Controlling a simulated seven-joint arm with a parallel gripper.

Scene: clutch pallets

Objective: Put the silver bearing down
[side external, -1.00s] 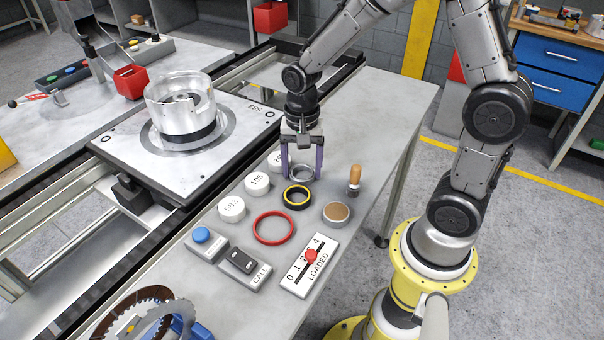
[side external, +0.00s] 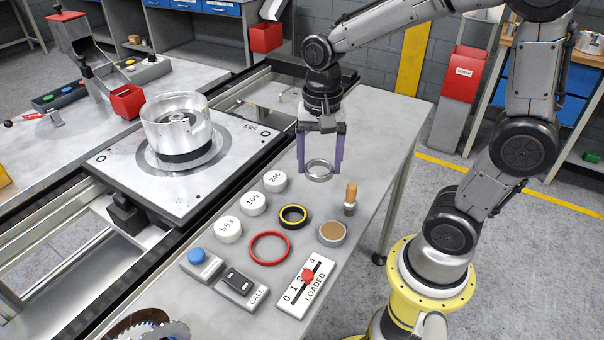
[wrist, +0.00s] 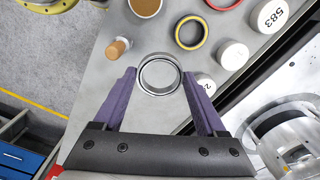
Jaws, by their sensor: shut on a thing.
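The silver bearing (side external: 319,178) is a plain metal ring between the fingertips of my gripper (side external: 320,169) in the side view. The two purple fingers are shut on its opposite sides. In the wrist view the bearing (wrist: 159,93) lies flat between the fingertips, its open middle showing bare grey bench. I cannot tell whether its underside touches the bench (side external: 385,115) or hangs just above it.
A wooden-handled peg (side external: 350,198) stands close on the right. A yellow-black ring (side external: 293,222), a red ring (side external: 269,261), a brown-topped disc (side external: 332,233) and numbered white discs (side external: 253,203) lie nearer. A silver housing (side external: 176,130) stands left on a pallet. The bench behind is clear.

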